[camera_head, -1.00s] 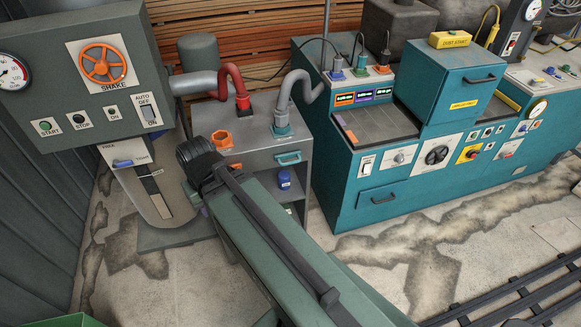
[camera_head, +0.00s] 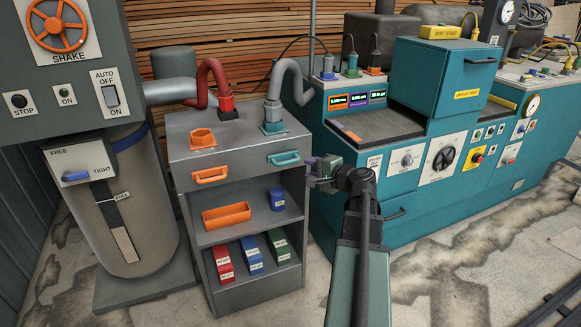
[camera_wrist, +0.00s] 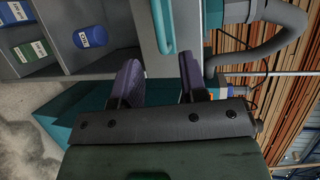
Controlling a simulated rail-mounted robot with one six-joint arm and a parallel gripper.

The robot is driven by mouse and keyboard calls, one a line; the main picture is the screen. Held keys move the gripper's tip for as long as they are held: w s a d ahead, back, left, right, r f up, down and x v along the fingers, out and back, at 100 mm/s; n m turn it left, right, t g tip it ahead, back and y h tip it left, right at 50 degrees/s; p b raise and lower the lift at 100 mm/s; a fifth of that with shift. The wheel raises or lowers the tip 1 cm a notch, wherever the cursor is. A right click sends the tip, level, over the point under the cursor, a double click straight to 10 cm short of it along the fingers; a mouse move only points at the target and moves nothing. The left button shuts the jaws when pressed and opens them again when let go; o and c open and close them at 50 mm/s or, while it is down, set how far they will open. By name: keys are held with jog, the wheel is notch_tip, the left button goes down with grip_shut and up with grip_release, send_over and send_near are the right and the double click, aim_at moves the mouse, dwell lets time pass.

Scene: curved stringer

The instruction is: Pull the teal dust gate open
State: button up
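The teal dust gate handle (camera_head: 284,158) is a horizontal bar on the upper front of the grey cabinet (camera_head: 240,148), below the teal collar (camera_head: 273,127) of the grey hose. The gate looks shut, with its front flush. My gripper (camera_head: 312,172) is just right of the handle, by the cabinet's front right edge. In the wrist view the handle (camera_wrist: 163,25) lies in line with the gap between the purple fingers of my gripper (camera_wrist: 161,65). The fingers are apart and hold nothing. How far the handle is from the fingertips I cannot tell.
An orange handle (camera_head: 210,175) sits left of the teal one. The cabinet's shelves hold an orange tray (camera_head: 227,215), a blue canister (camera_head: 277,198) and coloured boxes (camera_head: 251,255). A teal machine (camera_head: 400,150) stands close right of my gripper. Floor in front is open.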

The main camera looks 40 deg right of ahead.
aim_at(289, 163)
jog(key=b+x, duration=0.2)
jog(key=x, duration=0.8)
jog(key=shift+f, duration=0.2)
grip_shut()
